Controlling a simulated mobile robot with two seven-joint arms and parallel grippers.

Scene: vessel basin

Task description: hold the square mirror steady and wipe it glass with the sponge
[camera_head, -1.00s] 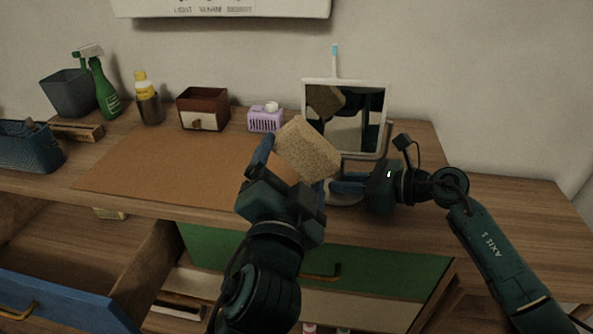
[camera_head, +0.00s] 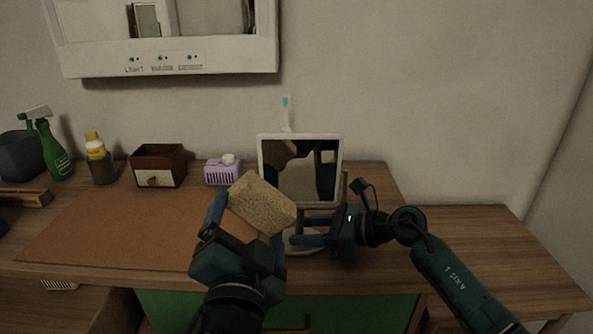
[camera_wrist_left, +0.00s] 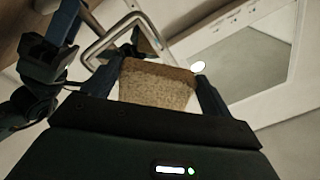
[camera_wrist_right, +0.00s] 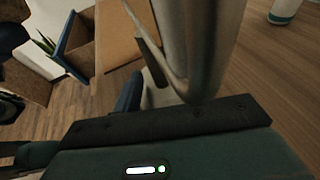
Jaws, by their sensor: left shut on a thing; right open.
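The square mirror (camera_head: 318,188) stands upright in a pale frame on a stand at the back of the desk in the head view. Its glass reflects the sponge and my arm. The tan sponge (camera_head: 262,205) is held in my left gripper (camera_head: 246,224), in front of the mirror's lower left side. The sponge also shows between the fingers in the left wrist view (camera_wrist_left: 158,88). My right gripper (camera_head: 318,229) is open at the mirror's stand, just below the frame. The right wrist view shows a grey metal part (camera_wrist_right: 195,45) close to its jaws; contact cannot be told.
A purple basket (camera_head: 222,173), a brown box (camera_head: 158,166), a yellow-capped bottle (camera_head: 97,150) and a green spray bottle (camera_head: 52,150) line the back left. A toothbrush (camera_head: 286,112) stands behind the mirror. The brown mat (camera_head: 110,232) is clear. A wall cabinet (camera_head: 170,60) hangs above.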

